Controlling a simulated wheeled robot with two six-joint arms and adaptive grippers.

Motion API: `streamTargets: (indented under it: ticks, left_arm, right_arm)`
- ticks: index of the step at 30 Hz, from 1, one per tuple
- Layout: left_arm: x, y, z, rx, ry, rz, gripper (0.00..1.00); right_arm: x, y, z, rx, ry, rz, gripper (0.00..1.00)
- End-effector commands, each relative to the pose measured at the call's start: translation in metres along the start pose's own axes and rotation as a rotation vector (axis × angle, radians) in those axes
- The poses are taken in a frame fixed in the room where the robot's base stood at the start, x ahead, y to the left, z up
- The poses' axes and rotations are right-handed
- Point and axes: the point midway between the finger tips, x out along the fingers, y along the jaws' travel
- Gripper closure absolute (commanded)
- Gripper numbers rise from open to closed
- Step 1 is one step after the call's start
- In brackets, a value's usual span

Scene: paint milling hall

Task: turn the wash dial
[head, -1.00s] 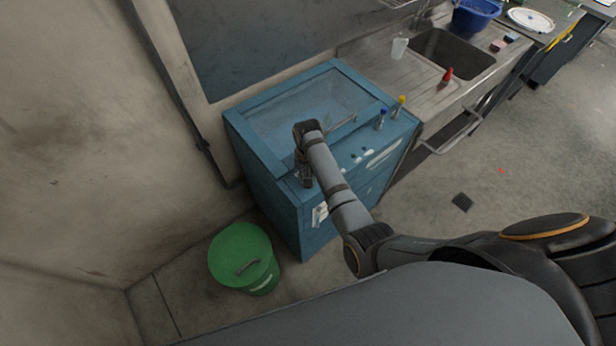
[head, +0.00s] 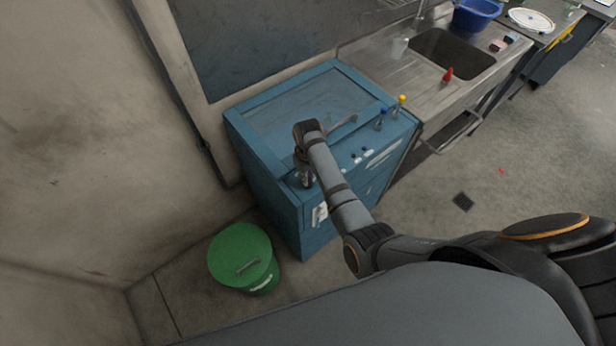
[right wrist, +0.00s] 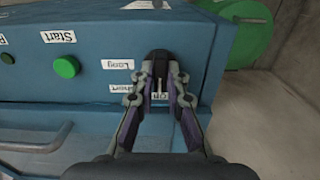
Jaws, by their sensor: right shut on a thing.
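The blue washing machine (head: 260,190) stands against the wall, with a clear lid on top. In the right wrist view its panel carries a dark wash dial (right wrist: 158,60), with labels reading Long (right wrist: 117,64), Short, partly covered, and Off (right wrist: 160,97). My right gripper (right wrist: 160,72) is shut on the dial, one finger on each side. The fingers hide part of the dial, so its pointer cannot be read. In the head view my right gripper (head: 305,180) is at the machine's top front left corner, mostly behind my own arm. My left gripper is out of view.
A green button (right wrist: 66,67) sits beside the Start label (right wrist: 58,37). A green lidded bin (head: 235,250) stands on the floor by the machine. Blue and yellow taps (head: 401,101) and a steel sink (head: 455,55) with a red bottle (head: 447,75) are to the right.

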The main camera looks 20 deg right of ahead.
Motion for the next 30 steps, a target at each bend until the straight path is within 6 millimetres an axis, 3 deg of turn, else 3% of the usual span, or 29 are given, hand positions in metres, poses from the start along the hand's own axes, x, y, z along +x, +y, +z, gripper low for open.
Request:
streamTargets:
  ticks: [16, 17, 21, 30]
  left_arm:
    - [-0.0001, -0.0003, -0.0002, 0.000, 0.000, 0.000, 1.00]
    - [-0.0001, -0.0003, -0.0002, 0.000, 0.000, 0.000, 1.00]
    - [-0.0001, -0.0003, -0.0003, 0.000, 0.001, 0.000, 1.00]
    - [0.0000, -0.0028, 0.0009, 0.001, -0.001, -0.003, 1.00]
  right_arm:
    - [-0.0008, 0.0004, -0.0006, -0.021, 0.002, 0.001, 1.00]
    - [-0.0008, 0.0004, -0.0006, -0.021, 0.002, 0.001, 0.83]
    - [-0.0006, 0.0004, -0.0004, -0.020, 0.001, 0.001, 0.64]
    - [-0.0014, 0.0002, -0.0003, -0.020, 0.001, 0.001, 0.64]
